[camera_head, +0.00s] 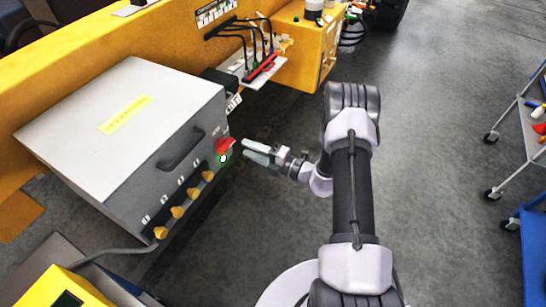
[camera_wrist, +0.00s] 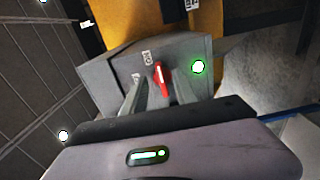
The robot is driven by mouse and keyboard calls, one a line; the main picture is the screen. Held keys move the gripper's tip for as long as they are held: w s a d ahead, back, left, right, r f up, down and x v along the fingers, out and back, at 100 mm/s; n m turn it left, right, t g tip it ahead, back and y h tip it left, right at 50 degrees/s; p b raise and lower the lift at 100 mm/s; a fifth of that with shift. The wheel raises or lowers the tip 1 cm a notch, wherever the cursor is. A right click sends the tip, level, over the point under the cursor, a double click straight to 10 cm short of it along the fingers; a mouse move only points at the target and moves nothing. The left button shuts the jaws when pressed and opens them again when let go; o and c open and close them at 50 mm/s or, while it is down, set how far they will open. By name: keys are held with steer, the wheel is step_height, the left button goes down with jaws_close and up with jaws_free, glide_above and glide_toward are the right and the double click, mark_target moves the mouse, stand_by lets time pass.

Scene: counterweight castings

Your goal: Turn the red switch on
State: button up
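The red switch (camera_head: 225,145) is a rotary handle at the right end of the grey control box's front face. In the wrist view the red switch (camera_wrist: 162,78) shows between my two fingers, its handle running roughly up and down the picture. A green lamp (camera_head: 223,158) sits beside it and glows in the wrist view (camera_wrist: 198,67). Small labels sit near the switch, too small to read surely. My gripper (camera_head: 246,150) is open and empty, its fingers pointing at the switch with a small gap before it. The gripper (camera_wrist: 158,88) also shows in the wrist view.
The grey box (camera_head: 125,130) has a dark handle (camera_head: 181,150) and several yellow knobs (camera_head: 178,212) left of the switch. A yellow machine beam (camera_head: 110,45) runs behind. A cart (camera_head: 520,100) stands at the far right. The floor between is clear.

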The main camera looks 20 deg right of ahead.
steer(key=v, duration=1.1)
steer(key=shift+p, duration=0.45)
steer(key=shift+s, duration=0.15)
steer(key=s+a+r+n+g+y+b, duration=0.1)
steer(key=s+a+r+n+g+b, duration=0.15)
steer(key=a+r+n+g, duration=0.5)
steer(key=s+a+r+n+g+y+b, duration=0.1)
steer(key=s+a+r+n+g+b, duration=0.2)
steer(key=a+n, duration=0.7)
steer(key=s+r+n+t+h+b, duration=0.1)
steer(key=s+n+h, duration=0.4)
steer(key=n, duration=0.7)
steer(key=s+d+r+n+h+b, duration=0.1)
steer(key=s+r+n+h+b, duration=0.2)
steer(key=s+n, duration=0.7)
step_height(320, 180, up, 3)
steer(key=n+h, duration=0.2)
steer(key=n, duration=0.1)
steer(key=shift+s+d+t+h, duration=0.2)
steer(key=shift+t+h, duration=0.1)
steer(key=shift+t, duration=0.05)
